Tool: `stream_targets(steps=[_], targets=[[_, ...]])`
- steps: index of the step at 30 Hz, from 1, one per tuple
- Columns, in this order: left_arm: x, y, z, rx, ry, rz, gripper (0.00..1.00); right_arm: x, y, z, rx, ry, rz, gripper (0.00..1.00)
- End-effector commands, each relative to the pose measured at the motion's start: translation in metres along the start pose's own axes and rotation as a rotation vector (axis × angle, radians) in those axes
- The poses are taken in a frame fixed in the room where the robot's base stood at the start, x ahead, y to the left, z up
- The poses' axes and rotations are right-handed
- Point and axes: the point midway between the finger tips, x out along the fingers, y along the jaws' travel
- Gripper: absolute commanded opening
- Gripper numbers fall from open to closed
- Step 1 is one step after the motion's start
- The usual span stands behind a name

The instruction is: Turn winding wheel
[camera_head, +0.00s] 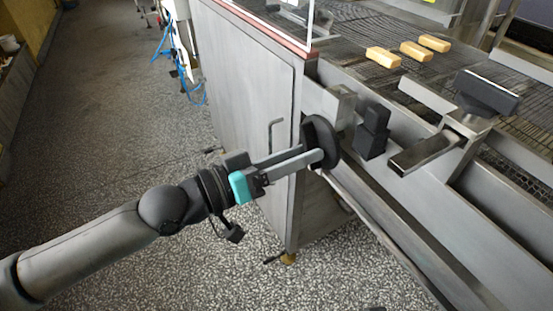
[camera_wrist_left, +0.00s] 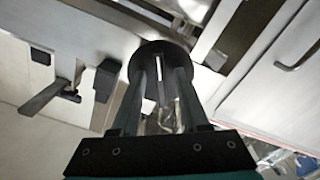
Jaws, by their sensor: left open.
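The winding wheel (camera_head: 319,133) is a dark round disc on the side of the grey steel machine, near the middle of the head view. My left gripper (camera_head: 311,155) reaches it from the left, its two long grey fingers apart, with the tips at the wheel's face. In the left wrist view the wheel (camera_wrist_left: 158,50) is straight ahead, with a pale slot in its middle. The open fingers (camera_wrist_left: 162,78) point at it, one on each side of the slot. I cannot tell whether the tips touch the wheel. My right gripper is not in view.
A black block (camera_head: 373,130) sits just right of the wheel. A metal bracket with a dark-topped head (camera_head: 487,92) stands further right. Several yellowish bars (camera_head: 417,50) lie on the mesh belt. A cabinet door handle (camera_head: 272,134) is behind my fingers. The speckled floor (camera_head: 110,120) at left is clear.

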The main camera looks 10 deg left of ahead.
Motion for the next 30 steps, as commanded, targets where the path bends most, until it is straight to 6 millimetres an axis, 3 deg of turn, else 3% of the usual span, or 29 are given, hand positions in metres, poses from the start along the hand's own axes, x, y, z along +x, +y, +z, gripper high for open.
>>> stream_targets(steps=[8, 25, 30], targets=[[-0.008, -0.001, 0.000, 0.001, -0.001, -0.002, 0.45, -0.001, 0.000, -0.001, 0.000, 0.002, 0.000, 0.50], [-0.078, 0.000, 0.000, 0.000, -0.006, -0.002, 0.45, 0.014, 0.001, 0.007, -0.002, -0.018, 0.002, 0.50], [-0.102, 0.000, 0.000, 0.000, -0.006, -0.003, 0.45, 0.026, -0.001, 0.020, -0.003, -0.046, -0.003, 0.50]])
